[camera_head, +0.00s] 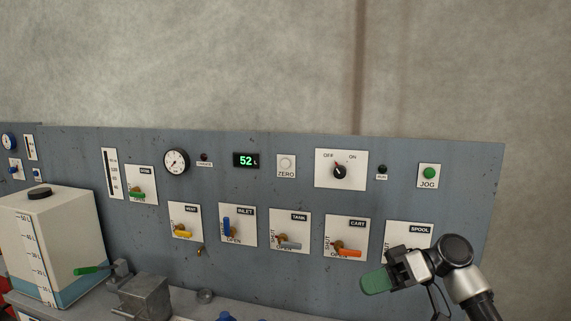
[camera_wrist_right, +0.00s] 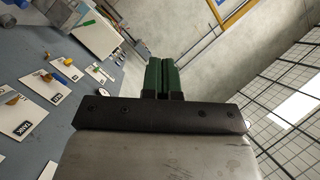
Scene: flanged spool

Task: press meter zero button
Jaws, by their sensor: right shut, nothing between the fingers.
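The meter zero button (camera_head: 286,162) is a pale round button on a white plate marked ZERO, in the upper middle of the grey panel in the head view. To its left the meter display (camera_head: 246,160) shows green digits reading 52. My right gripper (camera_head: 376,282) has green fingers and is at the lower right, in front of the panel near the SPOOL plate, below and to the right of the button. In the right wrist view its fingers (camera_wrist_right: 161,76) are together with nothing between them. My left gripper is not in view.
The grey panel (camera_head: 470,190) also carries a black OFF/ON knob (camera_head: 340,171), a green JOG button (camera_head: 429,173) and a row of valve levers, including an orange CART lever (camera_head: 346,253). A white tank (camera_head: 75,240) stands at the left.

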